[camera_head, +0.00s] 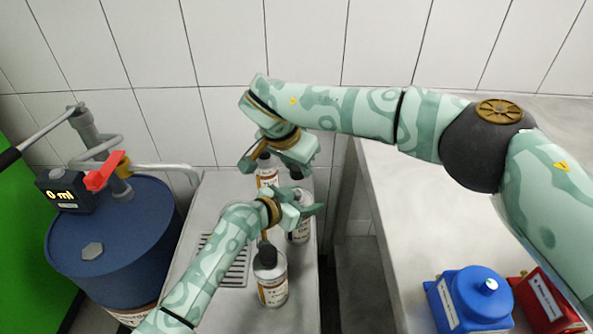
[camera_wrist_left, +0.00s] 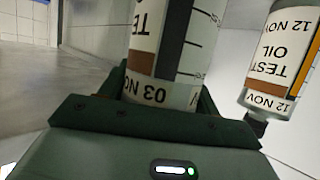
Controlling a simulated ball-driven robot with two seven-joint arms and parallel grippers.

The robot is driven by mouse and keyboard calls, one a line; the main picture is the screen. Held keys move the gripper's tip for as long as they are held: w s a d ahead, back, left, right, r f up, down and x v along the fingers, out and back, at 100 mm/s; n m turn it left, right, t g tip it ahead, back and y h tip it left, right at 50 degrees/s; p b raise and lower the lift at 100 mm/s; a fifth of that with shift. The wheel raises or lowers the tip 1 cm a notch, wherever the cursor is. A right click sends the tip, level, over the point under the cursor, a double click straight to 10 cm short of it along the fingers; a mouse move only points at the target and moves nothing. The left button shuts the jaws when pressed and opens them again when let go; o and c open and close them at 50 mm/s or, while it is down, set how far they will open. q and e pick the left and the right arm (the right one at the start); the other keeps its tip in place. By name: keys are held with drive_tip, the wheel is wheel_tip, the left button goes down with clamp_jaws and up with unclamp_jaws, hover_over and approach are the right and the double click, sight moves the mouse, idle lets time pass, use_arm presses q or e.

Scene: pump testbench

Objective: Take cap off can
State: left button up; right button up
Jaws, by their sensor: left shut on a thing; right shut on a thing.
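My left gripper (camera_head: 303,211) is shut around the body of a white can (camera_head: 300,232), which also shows between the fingers in the left wrist view (camera_wrist_left: 165,50). A dark cap (camera_head: 296,173) shows above this can, close below my right gripper. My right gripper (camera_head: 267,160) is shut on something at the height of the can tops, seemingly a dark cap. Its fingers partly hide this spot, so I cannot tell which can that cap belongs to. A farther can (camera_head: 267,180) stands just below the right gripper.
A nearer capped can (camera_head: 271,282) stands in front of my left gripper, and a can shows at right in the left wrist view (camera_wrist_left: 280,50). A blue drum (camera_head: 125,240) with a pump stands left. A blue box (camera_head: 468,300) and a red box (camera_head: 545,300) stand right.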

use_arm(q)
drive_tip(key=o, duration=1.5)
drive_tip(key=shift+c, duration=0.2)
